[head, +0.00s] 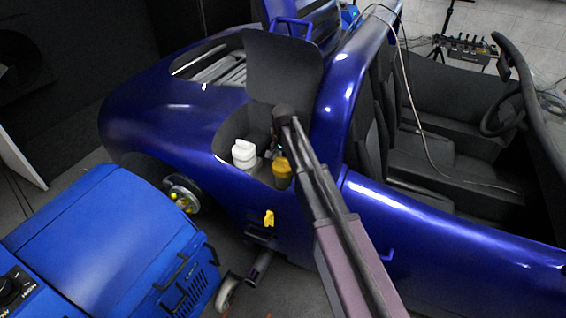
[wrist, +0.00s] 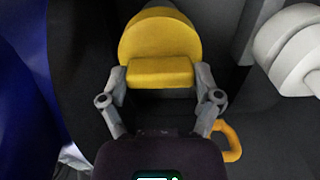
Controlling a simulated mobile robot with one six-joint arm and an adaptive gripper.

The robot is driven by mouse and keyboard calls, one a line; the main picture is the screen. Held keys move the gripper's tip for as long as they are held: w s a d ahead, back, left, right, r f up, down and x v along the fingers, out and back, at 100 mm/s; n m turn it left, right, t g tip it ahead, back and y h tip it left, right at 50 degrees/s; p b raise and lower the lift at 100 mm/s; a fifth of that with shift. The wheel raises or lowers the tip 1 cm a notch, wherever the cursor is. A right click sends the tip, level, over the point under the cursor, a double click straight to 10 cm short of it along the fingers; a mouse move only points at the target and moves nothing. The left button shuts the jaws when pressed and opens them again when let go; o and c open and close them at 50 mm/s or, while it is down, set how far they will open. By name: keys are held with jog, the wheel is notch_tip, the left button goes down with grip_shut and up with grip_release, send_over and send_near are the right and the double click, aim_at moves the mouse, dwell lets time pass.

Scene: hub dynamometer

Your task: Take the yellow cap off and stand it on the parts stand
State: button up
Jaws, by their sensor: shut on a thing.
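The yellow cap (wrist: 160,42) has a rounded top and a raised block grip. In the wrist view my gripper (wrist: 160,78) has a finger on each side of that grip and is shut on it. In the head view the yellow cap (head: 282,166) sits in the open bay of the blue car, below my gripper (head: 279,150), whose fingers are mostly hidden. I cannot tell whether the cap is seated or lifted.
A white cap (head: 244,153) is close to the left of the yellow one; it also shows in the wrist view (wrist: 298,48). A yellow loop (wrist: 231,143) is near my right finger. The raised dark lid (head: 283,68) stands behind the bay. A blue machine (head: 105,245) fills the lower left.

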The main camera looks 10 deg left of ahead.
jog(key=shift+r, duration=0.15)
notch_tip(320, 180, up, 10)
jog(key=p, duration=1)
jog(key=shift+f, duration=0.2)
jog(key=shift+r, duration=0.1)
dwell(0.3)
notch_tip(320, 180, up, 21)
jog(key=p, duration=2.2)
send_over(283, 158)
jog(key=shift+s+r, duration=0.1)
jog(key=shift+r, duration=0.1)
